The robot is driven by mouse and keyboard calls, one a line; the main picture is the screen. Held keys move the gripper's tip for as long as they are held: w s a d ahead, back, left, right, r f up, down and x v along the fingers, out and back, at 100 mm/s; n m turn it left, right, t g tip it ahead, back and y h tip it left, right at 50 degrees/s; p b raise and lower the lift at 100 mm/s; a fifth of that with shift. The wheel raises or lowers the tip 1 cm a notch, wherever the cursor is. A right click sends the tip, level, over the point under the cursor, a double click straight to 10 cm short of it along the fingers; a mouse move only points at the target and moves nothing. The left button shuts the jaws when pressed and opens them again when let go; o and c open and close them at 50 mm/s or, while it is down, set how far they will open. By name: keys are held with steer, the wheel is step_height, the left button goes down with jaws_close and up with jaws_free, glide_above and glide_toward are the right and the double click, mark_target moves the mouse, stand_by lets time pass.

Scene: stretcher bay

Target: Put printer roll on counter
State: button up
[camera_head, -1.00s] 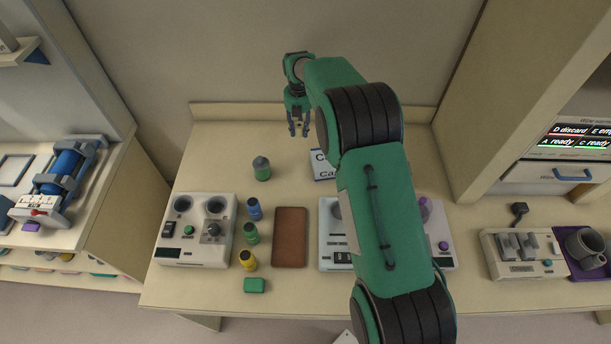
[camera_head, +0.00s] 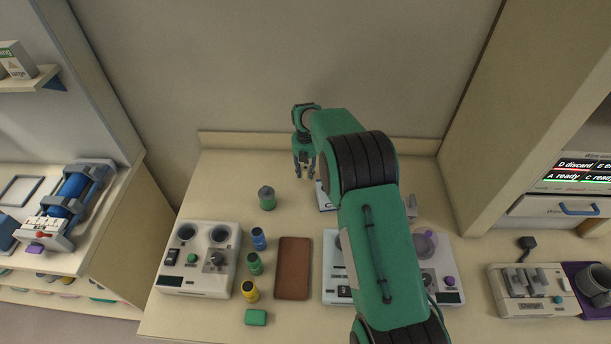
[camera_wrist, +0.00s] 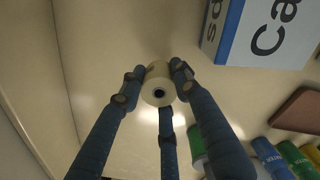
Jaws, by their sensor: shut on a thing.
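The printer roll (camera_wrist: 158,78), a small cream cylinder with a dark core hole, is between my gripper's fingertips in the wrist view. My gripper (camera_head: 304,174) is shut on it and points down over the back middle of the cream counter (camera_head: 218,180). The roll cannot be made out clearly in the head view. The counter surface shows behind the roll in the wrist view; I cannot tell whether the roll touches it.
A white-and-blue lettered box (camera_wrist: 265,35) stands close by, mostly behind my arm in the head view. A green canister (camera_head: 267,199) is to the gripper's left. Small bottles, a brown pad (camera_head: 293,268) and devices fill the front. The back left is clear.

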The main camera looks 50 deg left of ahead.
mark_target(306, 176)
steer(key=shift+f, duration=1.45)
steer(key=shift+f, duration=0.2)
steer(key=o, duration=1.2)
steer(key=shift+c, duration=0.2)
steer(key=shift+r, duration=0.25)
steer(key=shift+d+r+b, duration=0.1)
steer(key=shift+r+b, duration=0.3)
steer(key=shift+r, duration=5.55)
steer(key=shift+s, duration=0.1)
